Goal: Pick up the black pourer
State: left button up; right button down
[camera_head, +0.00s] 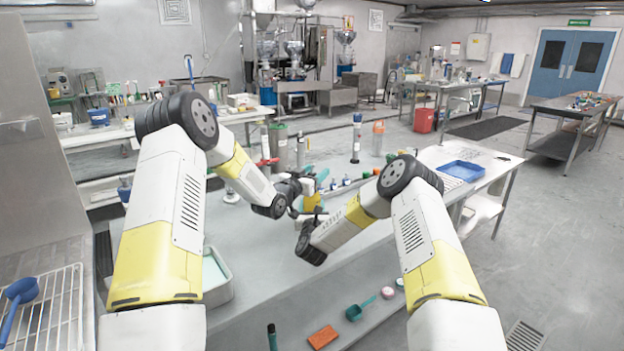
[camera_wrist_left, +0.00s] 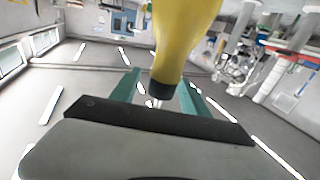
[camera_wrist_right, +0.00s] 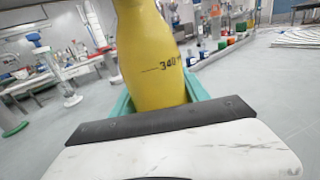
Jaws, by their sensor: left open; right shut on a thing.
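A yellow bottle (camera_head: 312,201) shows between my two wrists in the head view, partly hidden by the arms. My right gripper (camera_wrist_right: 160,95) is shut on the bottle, which has dark markings on its side (camera_wrist_right: 150,50). In the left wrist view the yellow bottle (camera_wrist_left: 184,35) ends in the black pourer (camera_wrist_left: 163,88), with a thin, pale metallic tip. My left gripper (camera_wrist_left: 160,92) is open, with its teal fingers on either side of the pourer. I cannot tell whether they touch it. In the head view the left gripper (camera_head: 318,183) is beside the bottle.
Below is a grey-white table. A pale tray (camera_head: 222,290) is at its left and a blue tray (camera_head: 461,170) at its right. A teal scoop (camera_head: 356,311) and an orange block (camera_head: 323,337) lie in front.

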pick_arm(q)
jog(key=shift+w+d, duration=0.25)
jog(key=shift+w, duration=0.25)
grip_shut()
jog(key=shift+r, duration=0.1)
notch_tip(320, 180, up, 10)
dwell(0.3)
pick_arm(e)
jog(key=shift+c, duration=2.3)
grip_release()
